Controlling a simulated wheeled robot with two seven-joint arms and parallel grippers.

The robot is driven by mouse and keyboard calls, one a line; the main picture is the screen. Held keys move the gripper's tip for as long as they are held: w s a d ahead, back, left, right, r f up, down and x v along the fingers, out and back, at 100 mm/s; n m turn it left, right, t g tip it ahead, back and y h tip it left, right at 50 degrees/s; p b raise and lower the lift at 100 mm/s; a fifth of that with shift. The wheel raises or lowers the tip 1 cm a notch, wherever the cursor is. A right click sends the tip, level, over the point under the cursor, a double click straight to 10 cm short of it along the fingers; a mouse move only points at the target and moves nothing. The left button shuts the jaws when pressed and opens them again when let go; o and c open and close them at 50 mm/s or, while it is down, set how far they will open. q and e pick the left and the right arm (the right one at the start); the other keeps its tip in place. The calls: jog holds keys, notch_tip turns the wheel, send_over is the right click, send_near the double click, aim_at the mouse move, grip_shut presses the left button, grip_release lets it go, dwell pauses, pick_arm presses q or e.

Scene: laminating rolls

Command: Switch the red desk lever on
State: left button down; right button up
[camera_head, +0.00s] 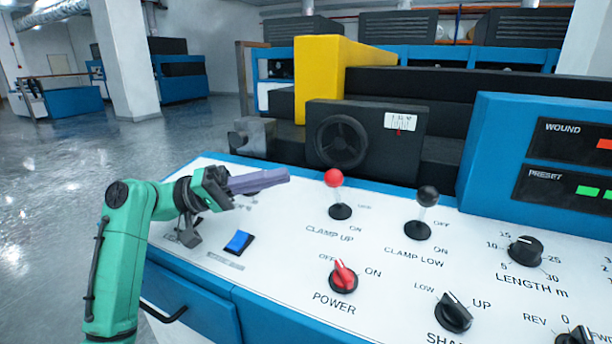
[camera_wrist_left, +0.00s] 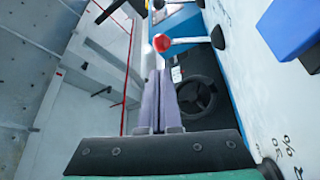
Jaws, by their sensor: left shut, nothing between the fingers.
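The red lever (camera_head: 334,178) has a round red knob on a short clear stem and a black base. It stands on the white desk panel above the label CLAMP UP, with ON printed to the lower right of its base. Its stem is nearly upright in the head view. My left gripper (camera_head: 287,175) is shut and empty, its long grey-purple fingers pointing right toward the knob with a gap between. In the left wrist view the red knob (camera_wrist_left: 162,43) shows just beyond the fingertips (camera_wrist_left: 156,75). My right gripper is not in view.
A black-knobbed lever (camera_head: 428,196) marked CLAMP LOW stands to the right. A red POWER knob (camera_head: 343,276) and a blue rocker switch (camera_head: 239,242) are nearer. A black machine block with a handwheel (camera_head: 341,141) rises behind the panel.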

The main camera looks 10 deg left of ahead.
pick_arm(q)
jog(key=v, duration=0.6)
jog(key=shift+a+b, duration=0.3)
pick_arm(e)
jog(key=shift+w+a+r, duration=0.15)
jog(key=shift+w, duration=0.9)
pick_arm(q)
jog(key=shift+s+f, duration=0.1)
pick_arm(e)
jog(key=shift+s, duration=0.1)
